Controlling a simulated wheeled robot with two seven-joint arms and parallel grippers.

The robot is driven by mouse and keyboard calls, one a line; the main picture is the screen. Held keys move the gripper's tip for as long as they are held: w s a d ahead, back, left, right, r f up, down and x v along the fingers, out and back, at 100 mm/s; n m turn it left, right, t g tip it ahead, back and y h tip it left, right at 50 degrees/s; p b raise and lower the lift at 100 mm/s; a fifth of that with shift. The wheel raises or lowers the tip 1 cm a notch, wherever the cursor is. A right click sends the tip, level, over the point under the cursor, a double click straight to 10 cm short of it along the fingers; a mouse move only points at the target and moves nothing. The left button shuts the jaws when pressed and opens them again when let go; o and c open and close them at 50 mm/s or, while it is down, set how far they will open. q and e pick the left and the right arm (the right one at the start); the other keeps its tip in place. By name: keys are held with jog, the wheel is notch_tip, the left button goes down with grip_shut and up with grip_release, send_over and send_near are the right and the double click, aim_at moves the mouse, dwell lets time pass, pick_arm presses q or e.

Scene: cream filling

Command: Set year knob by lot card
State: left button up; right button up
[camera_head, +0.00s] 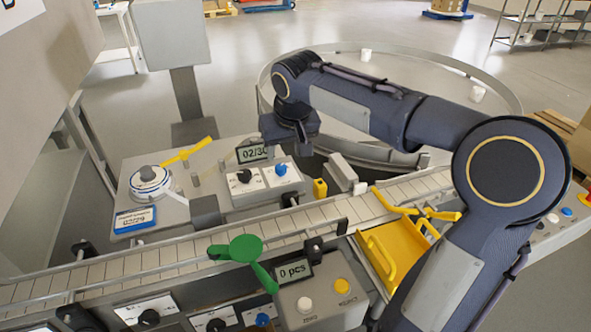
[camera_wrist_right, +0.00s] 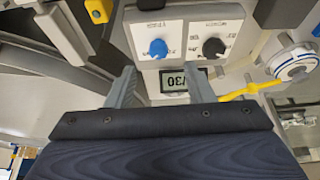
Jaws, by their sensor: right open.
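The lot card (camera_head: 135,219) is blue-framed and stands at the front left of the coding unit; its print looks like 02/29 but is small. The date display (camera_head: 254,153) reads 02/30; its end shows upside down in the wrist view (camera_wrist_right: 184,80). Below it, a black knob (camera_head: 244,176) and a blue knob (camera_head: 281,169) sit on white dial plates; they show in the wrist view as black (camera_wrist_right: 214,48) and blue (camera_wrist_right: 158,48). My right gripper (camera_wrist_right: 163,85) is open and empty, apart from both knobs.
A white round dial (camera_head: 149,180) and a yellow lever (camera_head: 188,151) sit left of the display. A conveyor (camera_head: 150,262) runs in front, with a green paddle (camera_head: 240,249) and a yellow chute (camera_head: 392,247). A round rimmed table (camera_head: 430,72) stands behind my right arm.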

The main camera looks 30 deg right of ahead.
aim_at(281, 167)
jog(key=x, duration=0.8)
jog(key=shift+w+d+r, duration=0.1)
jog(key=shift+w+d, duration=0.15)
jog(key=shift+w, duration=0.15)
jog(key=shift+c, duration=0.5)
jog(key=c, duration=0.9)
